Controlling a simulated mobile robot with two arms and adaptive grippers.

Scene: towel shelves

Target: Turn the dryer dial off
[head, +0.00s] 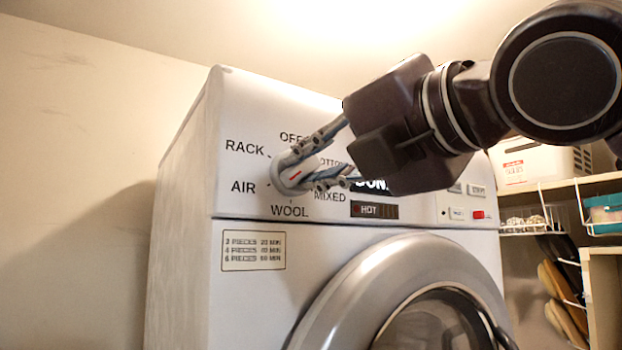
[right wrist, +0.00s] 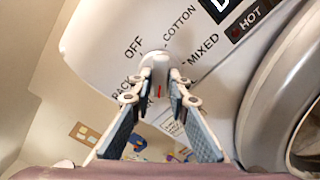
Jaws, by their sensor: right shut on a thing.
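The dryer (head: 190,180) is white, with a round dial (head: 284,183) on its upper front panel. Labels OFF, RACK, AIR, WOOL, MIXED and COTTON ring the dial. A short red mark on the dial slants between lower left and upper right in the head view; I cannot tell which label it points at. My right gripper (head: 298,172) is shut on the dial, one finger on each side. In the right wrist view the fingers (right wrist: 161,80) flank the dial (right wrist: 154,60), with OFF just beyond. My left gripper is not in view.
The dryer's round door (head: 345,290) bulges below the panel. A HOT indicator (head: 375,210) and a red button (head: 478,215) sit right of the dial. Shelves (head: 590,185) with a white box (head: 525,168) stand at the right. The left wall is bare.

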